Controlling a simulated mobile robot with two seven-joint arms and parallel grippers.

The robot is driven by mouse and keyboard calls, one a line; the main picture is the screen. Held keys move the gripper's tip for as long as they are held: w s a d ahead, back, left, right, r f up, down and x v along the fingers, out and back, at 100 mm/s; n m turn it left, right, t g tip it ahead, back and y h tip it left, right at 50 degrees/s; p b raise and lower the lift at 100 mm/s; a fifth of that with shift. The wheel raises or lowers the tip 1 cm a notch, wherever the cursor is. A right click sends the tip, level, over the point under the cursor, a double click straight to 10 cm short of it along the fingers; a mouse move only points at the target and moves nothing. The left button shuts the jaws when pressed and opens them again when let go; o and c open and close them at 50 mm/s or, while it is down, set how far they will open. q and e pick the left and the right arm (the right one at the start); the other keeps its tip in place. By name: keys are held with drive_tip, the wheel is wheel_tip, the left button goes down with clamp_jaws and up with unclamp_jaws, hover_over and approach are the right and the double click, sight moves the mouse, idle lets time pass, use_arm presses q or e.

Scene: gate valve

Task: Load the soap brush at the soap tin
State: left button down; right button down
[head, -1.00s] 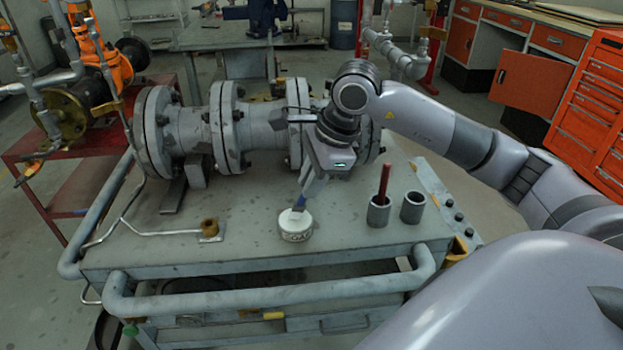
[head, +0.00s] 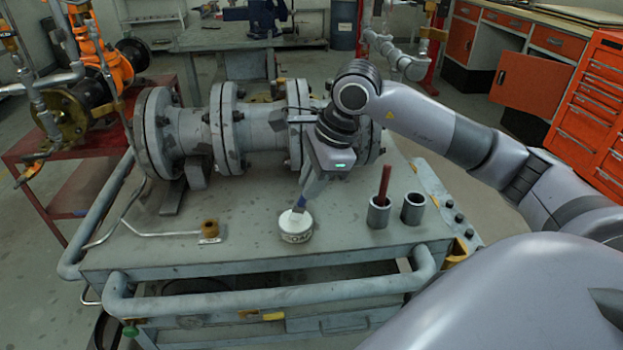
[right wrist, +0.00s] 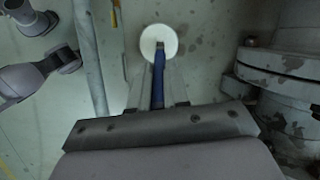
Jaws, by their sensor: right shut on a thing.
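The soap tin (head: 296,226) is a short round white tin with dark lettering, standing near the front middle of the cart top. My right gripper (head: 306,190) is above it, shut on the soap brush (head: 300,204), which has a blue handle. The brush points down at the tin, its lower end at the tin's white top. In the right wrist view the blue brush (right wrist: 159,75) lies between the fingers and its tip overlaps the white tin (right wrist: 158,42). I cannot tell how firmly the tip touches. My left gripper is not in view.
Right of the tin stand two grey cups; one holds a red rod (head: 384,185), the other cup (head: 413,208) looks empty. A flanged pipe (head: 260,130) runs along the back. A bent metal rod with a brass end (head: 210,230) lies left. The cart top between is clear.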

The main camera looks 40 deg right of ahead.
drive_tip(key=shift+r+p, duration=2.3)
drive_tip(key=shift+r, duration=1.15)
drive_tip(key=s+a+f+n+g+p, duration=0.1)
drive_tip(key=a+n, duration=0.4)
drive_tip(key=n, duration=0.6)
drive_tip(key=s+a+f+n+g+y+p, duration=0.1)
drive_tip(key=a+n+g, duration=0.4)
drive_tip(key=n, duration=0.5)
wheel_tip(320, 180, down, 3)
drive_tip(key=shift+s+r+n+g+p, duration=0.15)
drive_tip(key=shift+s+n+g+p, duration=0.15)
drive_tip(key=shift+s+n+p, duration=0.15)
